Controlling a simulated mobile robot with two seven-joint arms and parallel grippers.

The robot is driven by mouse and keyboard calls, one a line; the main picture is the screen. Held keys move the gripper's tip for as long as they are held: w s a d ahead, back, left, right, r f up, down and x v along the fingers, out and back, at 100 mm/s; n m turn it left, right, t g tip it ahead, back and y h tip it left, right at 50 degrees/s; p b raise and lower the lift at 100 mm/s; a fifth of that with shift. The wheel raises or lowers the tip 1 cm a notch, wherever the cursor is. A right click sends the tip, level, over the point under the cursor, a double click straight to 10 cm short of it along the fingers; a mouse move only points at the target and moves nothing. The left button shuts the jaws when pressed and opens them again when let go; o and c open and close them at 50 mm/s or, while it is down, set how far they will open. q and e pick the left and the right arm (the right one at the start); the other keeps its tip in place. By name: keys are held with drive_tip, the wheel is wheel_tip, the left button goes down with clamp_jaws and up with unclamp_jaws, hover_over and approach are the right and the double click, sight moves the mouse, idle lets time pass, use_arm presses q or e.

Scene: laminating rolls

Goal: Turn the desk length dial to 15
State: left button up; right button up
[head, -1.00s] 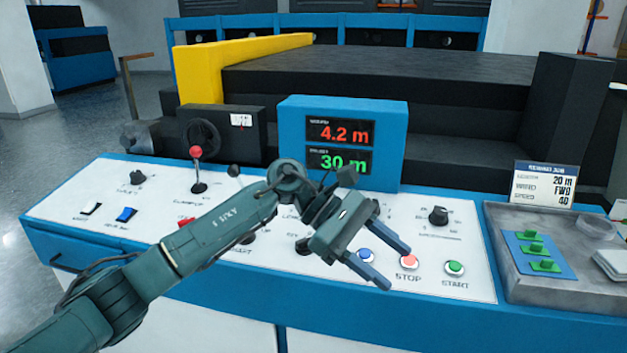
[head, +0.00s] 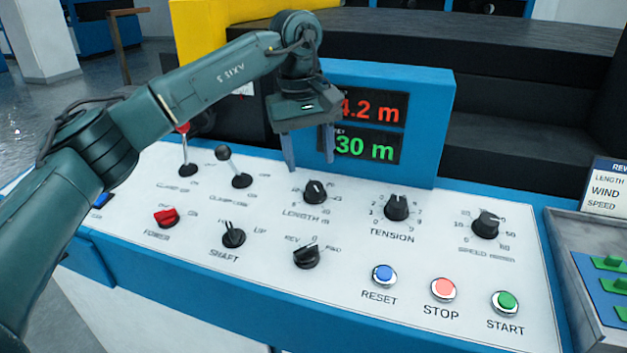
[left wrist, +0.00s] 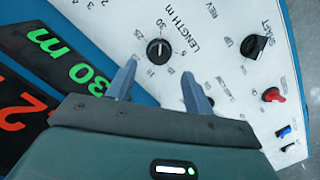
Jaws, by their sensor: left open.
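The length dial (head: 314,191) is a black round knob on the white panel, with "LENGTH m" printed below it. It also shows in the left wrist view (left wrist: 159,50), with numbers around it. The exact setting of its pointer is too small to tell. My left gripper (head: 308,166) is open and empty, above and behind the dial, fingers pointing down. In the left wrist view its two fingers (left wrist: 157,86) are apart and the dial lies beyond their tips, untouched. The display (head: 372,126) shows a red 4.2 m and a green 30 m. My right gripper is not in view.
The tension dial (head: 396,208) and speed dial (head: 486,225) stand to the right. Lever switches (head: 239,178) and the shaft knob (head: 233,235) stand to the left. Reset, stop and start buttons (head: 442,290) line the front. The blue display housing (head: 436,90) rises behind the length dial.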

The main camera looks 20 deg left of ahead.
sight(314, 184)
use_arm(q)
drive_tip(key=f, duration=0.5)
drive_tip(key=shift+w+d+f, duration=0.2)
drive_tip(key=shift+d+f, duration=0.1)
drive_tip(key=shift+f, duration=0.1)
drive_tip(key=shift+c, duration=0.2)
drive_tip(key=c, duration=0.9)
